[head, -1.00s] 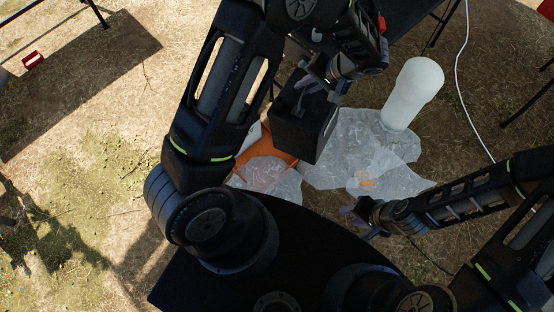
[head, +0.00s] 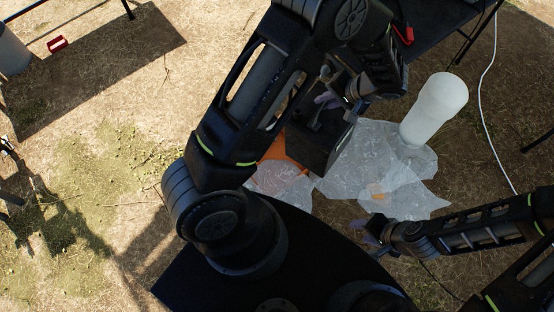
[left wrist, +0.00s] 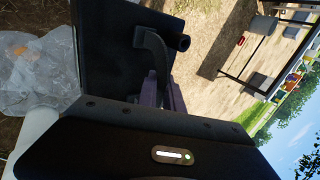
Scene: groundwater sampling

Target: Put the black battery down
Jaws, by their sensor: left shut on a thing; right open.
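The black battery (head: 309,146) is a dark box with a handle on top. It hangs below my left gripper (head: 330,105) in the head view, partly hidden by my left arm. My left gripper is shut on the battery's handle. In the left wrist view the battery (left wrist: 112,68) fills the upper middle, and the gripper's fingers (left wrist: 163,92) close at its handle. I cannot tell how far the battery is above what lies under it. My right gripper (head: 369,232) is open and empty, low near the front edge of the clear plastic sheeting.
Clear plastic sheeting (head: 352,166) lies on the ground, with an orange thing (head: 276,150) partly under the battery. A white cylinder (head: 436,106) stands on the sheeting's right. A dark table (head: 438,22) is at the top. A white cable (head: 487,75) runs down the right. Dry ground at left is mostly free.

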